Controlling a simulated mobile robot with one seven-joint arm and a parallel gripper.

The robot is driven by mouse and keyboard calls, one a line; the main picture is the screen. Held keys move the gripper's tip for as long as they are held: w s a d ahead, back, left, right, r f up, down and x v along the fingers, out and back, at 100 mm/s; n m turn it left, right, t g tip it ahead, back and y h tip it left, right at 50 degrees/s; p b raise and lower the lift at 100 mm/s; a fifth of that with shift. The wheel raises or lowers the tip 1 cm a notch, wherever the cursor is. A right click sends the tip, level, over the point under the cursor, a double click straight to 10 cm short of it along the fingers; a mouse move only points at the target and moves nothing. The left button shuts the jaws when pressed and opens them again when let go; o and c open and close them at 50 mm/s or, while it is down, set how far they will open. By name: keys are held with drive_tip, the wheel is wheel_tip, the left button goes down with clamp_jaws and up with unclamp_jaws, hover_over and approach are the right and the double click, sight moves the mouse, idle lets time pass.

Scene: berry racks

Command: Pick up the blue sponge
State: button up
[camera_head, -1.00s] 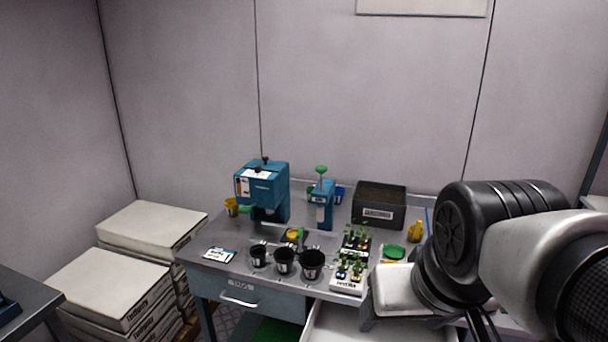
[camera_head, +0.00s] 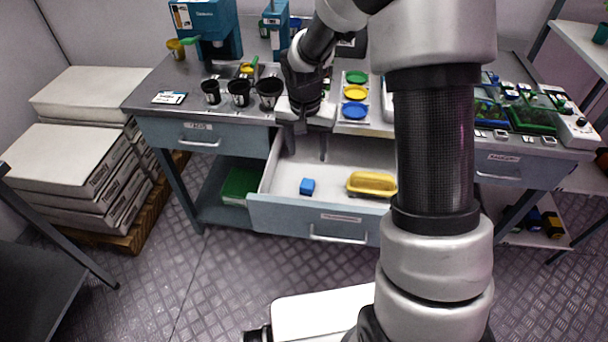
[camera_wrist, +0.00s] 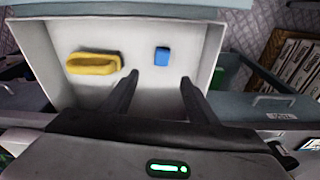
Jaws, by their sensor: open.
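The small blue sponge (camera_head: 307,186) lies on the floor of the open white-lined drawer (camera_head: 282,177), towards its left side in the head view. In the wrist view the blue sponge (camera_wrist: 162,55) lies beyond the fingertips, in line with the gap between them. My gripper (camera_wrist: 160,77) is open with nothing between its fingers. In the head view my gripper (camera_head: 312,142) points down over the back part of the drawer, above and behind the sponge, not touching it.
A yellow tray-like object (camera_head: 371,184) lies right of the sponge in the same drawer; it also shows in the wrist view (camera_wrist: 93,63). Drawer walls surround both. Black cups (camera_head: 239,92) and coloured dishes (camera_head: 355,92) stand on the tabletop near my arm.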

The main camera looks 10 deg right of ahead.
drive_tip(key=b, duration=0.1)
hover_over(307, 184)
drive_tip(key=f, duration=1.1)
drive_tip(key=shift+s+d+f, duration=0.1)
drive_tip(key=shift+s+d, duration=0.05)
drive_tip(key=shift+s, duration=0.25)
drive_tip(key=f, duration=0.3)
drive_tip(key=w+f, duration=0.1)
drive_tip(key=f, duration=0.1)
drive_tip(key=shift+f+b, duration=0.1)
drive_tip(key=shift+b, duration=0.25)
drive_tip(key=c, duration=1.1)
wheel_tip(307, 184, up, 10)
drive_tip(key=p, duration=0.1)
